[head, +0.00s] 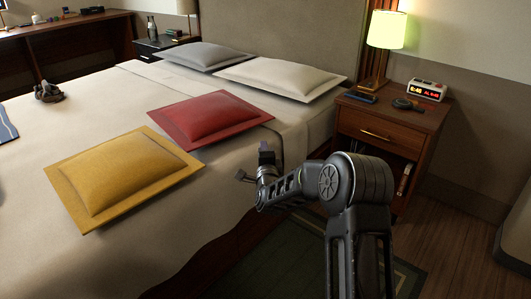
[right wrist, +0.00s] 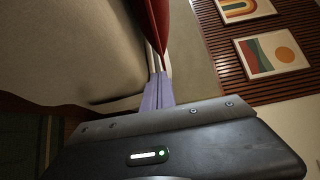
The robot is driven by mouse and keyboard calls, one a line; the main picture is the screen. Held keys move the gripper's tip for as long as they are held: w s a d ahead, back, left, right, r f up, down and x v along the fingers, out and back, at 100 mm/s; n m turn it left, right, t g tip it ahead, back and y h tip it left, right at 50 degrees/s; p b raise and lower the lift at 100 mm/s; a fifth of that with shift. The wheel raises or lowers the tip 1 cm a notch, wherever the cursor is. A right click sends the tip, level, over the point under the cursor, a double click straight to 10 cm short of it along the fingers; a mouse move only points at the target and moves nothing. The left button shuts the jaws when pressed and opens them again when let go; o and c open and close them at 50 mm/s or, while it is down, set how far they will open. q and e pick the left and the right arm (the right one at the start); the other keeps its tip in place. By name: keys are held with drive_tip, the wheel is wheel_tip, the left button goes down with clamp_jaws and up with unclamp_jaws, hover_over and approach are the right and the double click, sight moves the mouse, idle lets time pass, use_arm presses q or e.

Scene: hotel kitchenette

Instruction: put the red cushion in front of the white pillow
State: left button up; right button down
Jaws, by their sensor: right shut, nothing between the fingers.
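The red cushion (head: 210,117) lies flat on the bed, between the yellow cushion and the two pillows. The white pillow (head: 280,76) lies farther back and to the right, by the headboard, with a strip of sheet between it and the red cushion. My right gripper (head: 264,150) is shut and empty at the bed's right side, just below the red cushion's right corner. In the right wrist view the closed fingers (right wrist: 157,92) point toward a corner of the red cushion (right wrist: 150,28); I cannot tell whether they touch. My left gripper is not in view.
The yellow cushion (head: 122,178) lies nearer me on the bed. A grey pillow (head: 202,55) is left of the white one. A nightstand (head: 385,125) with a lamp (head: 384,40) and clock (head: 427,90) stands right of the bed. A dark object (head: 48,91) lies far left.

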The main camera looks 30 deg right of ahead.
drive_tip(key=shift+v, duration=1.55)
drive_tip(key=s+a+f+n+g+y, duration=0.25)
drive_tip(key=s+a+f+n, duration=0.2)
drive_tip(key=a+f, duration=0.4)
drive_tip(key=s+a+f+n+g+y, duration=0.25)
drive_tip(key=s+a+f+n, duration=0.2)
drive_tip(key=a+f, duration=0.4)
drive_tip(key=s+a+f+n+g+y, duration=0.2)
drive_tip(key=s+a+f+n+y, duration=0.25)
drive_tip(key=f, duration=0.65)
drive_tip(key=s+a+f+n+g+y, duration=0.1)
drive_tip(key=s+a, duration=0.3)
drive_tip(key=s, duration=0.4)
drive_tip(key=s+a+f+n+g, duration=0.4)
drive_tip(key=s+a, duration=0.1)
drive_tip(key=s, duration=0.3)
drive_tip(key=s+a+f+n+g+y, duration=0.1)
drive_tip(key=s+a+f+n+g, duration=0.1)
drive_tip(key=s+a, duration=0.3)
drive_tip(key=s+f+n, duration=0.1)
drive_tip(key=s, duration=0.3)
drive_tip(key=shift+a+f+y, duration=0.15)
drive_tip(key=shift+y, duration=0.2)
